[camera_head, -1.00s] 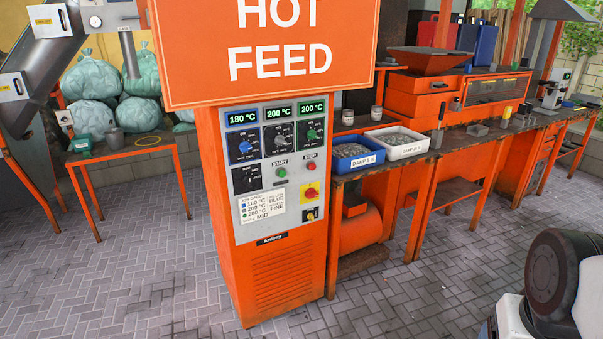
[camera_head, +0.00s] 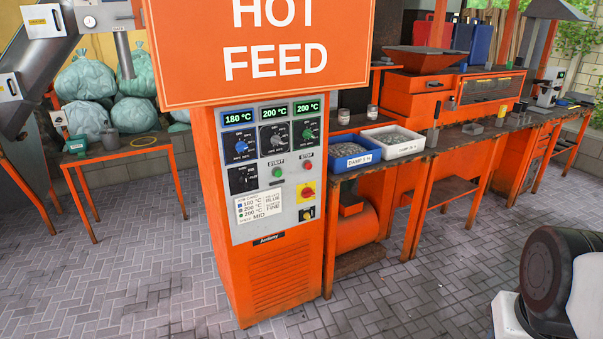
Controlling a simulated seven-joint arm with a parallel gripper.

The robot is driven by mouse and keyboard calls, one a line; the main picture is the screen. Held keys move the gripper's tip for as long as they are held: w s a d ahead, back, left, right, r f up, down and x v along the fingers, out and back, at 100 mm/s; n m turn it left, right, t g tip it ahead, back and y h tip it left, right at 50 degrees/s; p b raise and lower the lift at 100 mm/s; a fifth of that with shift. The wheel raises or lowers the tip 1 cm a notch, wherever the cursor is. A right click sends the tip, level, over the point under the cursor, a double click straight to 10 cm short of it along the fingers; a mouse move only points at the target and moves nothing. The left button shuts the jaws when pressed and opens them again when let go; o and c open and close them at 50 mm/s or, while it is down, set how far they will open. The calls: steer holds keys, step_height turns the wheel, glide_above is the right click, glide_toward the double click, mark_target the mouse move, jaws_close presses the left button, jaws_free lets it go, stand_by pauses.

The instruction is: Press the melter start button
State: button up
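The green start button (camera_head: 278,172) sits under a START label on the grey control panel (camera_head: 235,177) of an orange cabinet (camera_head: 272,290). A red stop button (camera_head: 306,165) is to its right under a STOP label. Above them are three dials, blue, grey and green, and three displays (camera_head: 275,111) reading 180 °C, 200 °C and 200 °C. A red and yellow switch (camera_head: 306,192) is below the stop button. A black and white part of my arm shows at the lower right, well apart from the panel. My gripper is not in view.
A large orange HOT FEED sign (camera_head: 258,50) hangs above the panel. A workbench (camera_head: 432,150) with a blue bin (camera_head: 347,160) and a white bin (camera_head: 392,148) stands right of the cabinet. A small table (camera_head: 112,155) stands left. The paved floor in front is clear.

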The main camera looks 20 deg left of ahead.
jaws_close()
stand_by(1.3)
